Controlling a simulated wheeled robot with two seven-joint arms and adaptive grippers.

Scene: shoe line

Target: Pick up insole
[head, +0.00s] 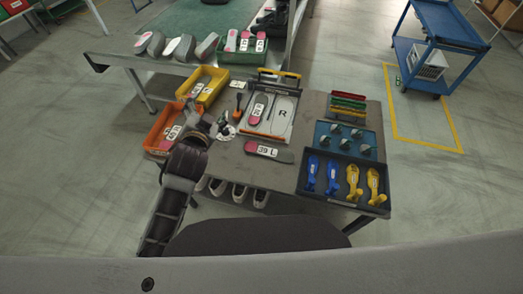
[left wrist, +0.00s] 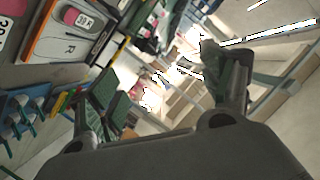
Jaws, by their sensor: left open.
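My left gripper (head: 222,129) is open over the left edge of the grey table, beside the orange bin (head: 151,142). Its two fingers stand apart and empty in the left wrist view (left wrist: 162,88). A dark insole with pink and a "39 L" label (head: 268,152) lies on the table to the gripper's right. Another pink insole (head: 257,110) lies in the left half of the white tray (head: 268,129); the half marked R is empty. It also shows in the left wrist view (left wrist: 75,17). Labelled insoles lie in the orange bin and the yellow bin (head: 220,91).
A black tray (head: 311,192) holds blue and yellow tools at front right. A blue rack (head: 366,136) stands behind it. Shoes (head: 240,192) sit below the table's front edge. A back bench carries shoes and a green bin (head: 237,57). Bare tabletop surrounds the "39 L" insole.

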